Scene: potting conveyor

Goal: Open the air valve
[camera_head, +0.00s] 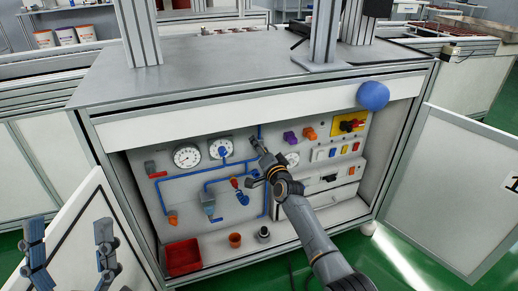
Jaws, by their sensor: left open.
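The open cabinet holds a white panel (215,178) with blue pipes and several fittings. A red lever (157,175) sits on the pipe at the left, and a small red handle (234,183) sits near the middle. I cannot tell for sure which fitting is the air valve. My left gripper (69,232) is at the lower left, open and empty, in front of the left door and apart from the panel. My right gripper (262,158) is in front of the panel's middle, close to the blue pipe, right of the small red handle. Its fingers are too small to read, and its arm hides part of the panel.
Round gauges (187,156) and a yellow plate with a red switch (352,125) are on the panel. The left door (80,225) and right door (450,190) stand open.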

